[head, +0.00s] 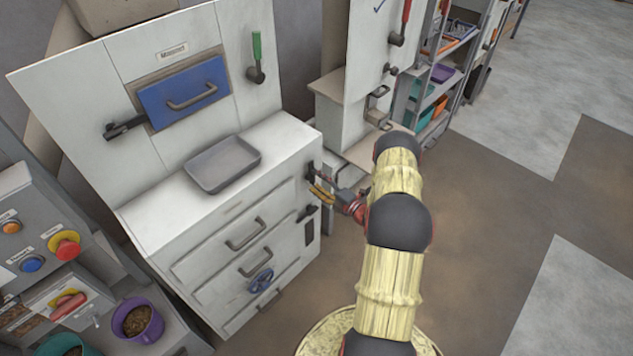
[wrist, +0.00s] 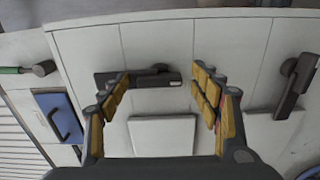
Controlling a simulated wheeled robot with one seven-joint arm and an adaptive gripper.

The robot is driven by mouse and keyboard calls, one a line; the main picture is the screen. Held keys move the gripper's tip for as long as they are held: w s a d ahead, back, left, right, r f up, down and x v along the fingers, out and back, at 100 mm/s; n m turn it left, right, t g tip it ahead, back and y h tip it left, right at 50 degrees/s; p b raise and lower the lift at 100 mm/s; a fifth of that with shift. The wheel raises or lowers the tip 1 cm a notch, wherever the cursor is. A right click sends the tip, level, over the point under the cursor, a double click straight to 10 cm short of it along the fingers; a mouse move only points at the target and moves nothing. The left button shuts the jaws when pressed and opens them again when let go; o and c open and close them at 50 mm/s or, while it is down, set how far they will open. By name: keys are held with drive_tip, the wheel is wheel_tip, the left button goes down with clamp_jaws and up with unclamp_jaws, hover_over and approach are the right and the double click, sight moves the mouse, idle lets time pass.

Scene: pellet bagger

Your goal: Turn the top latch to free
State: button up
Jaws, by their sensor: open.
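The top latch (head: 311,173) is a dark bar with a round pivot near the right edge of the white cabinet's front. In the wrist view the top latch (wrist: 150,78) lies across the picture, between and beyond my fingers. My gripper (head: 321,194) is open in front of it, just to its right and below in the head view. In the wrist view my gripper (wrist: 160,82) has its yellow-padded fingers spread to either side, with nothing held. I cannot tell whether a finger touches the latch. The lower latch (head: 307,213) sits beneath; it also shows in the wrist view (wrist: 297,86).
The cabinet (head: 292,142) carries a grey tray (head: 222,164) on top and a blue hand wheel (head: 261,281) low on its front. A blue panel (head: 186,93) and green-handled lever (head: 256,58) are behind. Another machine (head: 345,100) stands close beyond my gripper. Floor at right is clear.

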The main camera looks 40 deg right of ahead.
drive_tip(key=s, duration=1.1)
drive_tip(key=shift+s+d, duration=0.2)
drive_tip(key=shift+d, duration=0.25)
